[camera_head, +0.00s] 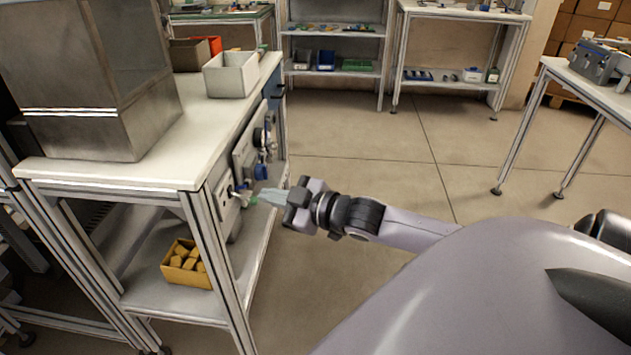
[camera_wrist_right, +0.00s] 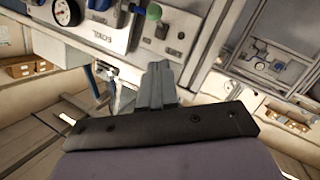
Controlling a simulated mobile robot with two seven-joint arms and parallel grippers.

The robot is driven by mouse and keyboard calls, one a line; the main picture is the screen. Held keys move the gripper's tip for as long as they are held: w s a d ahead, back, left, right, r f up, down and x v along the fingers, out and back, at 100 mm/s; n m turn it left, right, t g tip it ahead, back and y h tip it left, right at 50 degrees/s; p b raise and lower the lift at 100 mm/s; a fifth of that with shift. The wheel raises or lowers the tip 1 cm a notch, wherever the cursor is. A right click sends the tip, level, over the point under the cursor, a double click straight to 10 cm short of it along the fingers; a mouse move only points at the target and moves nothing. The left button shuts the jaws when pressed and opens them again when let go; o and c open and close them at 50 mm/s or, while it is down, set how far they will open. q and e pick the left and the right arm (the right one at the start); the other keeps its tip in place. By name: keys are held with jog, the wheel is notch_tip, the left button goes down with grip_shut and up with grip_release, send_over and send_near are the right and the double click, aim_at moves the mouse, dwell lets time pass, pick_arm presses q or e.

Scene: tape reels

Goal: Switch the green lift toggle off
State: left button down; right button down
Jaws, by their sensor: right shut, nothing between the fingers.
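The green toggle (camera_head: 252,200) is on the control panel at the side of the white-topped bench. It also shows as a round green knob (camera_wrist_right: 153,12) near the top edge of the right wrist view. My right gripper (camera_head: 265,197) is shut and empty, with its fingertips pointing at the panel close to the green toggle. In the right wrist view the shut fingertips (camera_wrist_right: 158,68) are just below the knob in the picture. I cannot tell whether they touch it. My left gripper is not in view.
The panel also carries a round gauge (camera_wrist_right: 66,12) and a blue part (camera_head: 261,172). A metal box (camera_head: 85,75) and a white bin (camera_head: 231,75) stand on the bench. A yellow box (camera_head: 184,264) sits on its lower shelf.

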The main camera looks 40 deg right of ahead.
pick_arm(q)
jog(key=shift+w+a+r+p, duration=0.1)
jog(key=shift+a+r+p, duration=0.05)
jog(key=shift+p, duration=0.45)
pick_arm(e)
jog(key=v, duration=0.9)
jog(key=shift+w+d, duration=0.1)
jog(key=shift+d, duration=0.05)
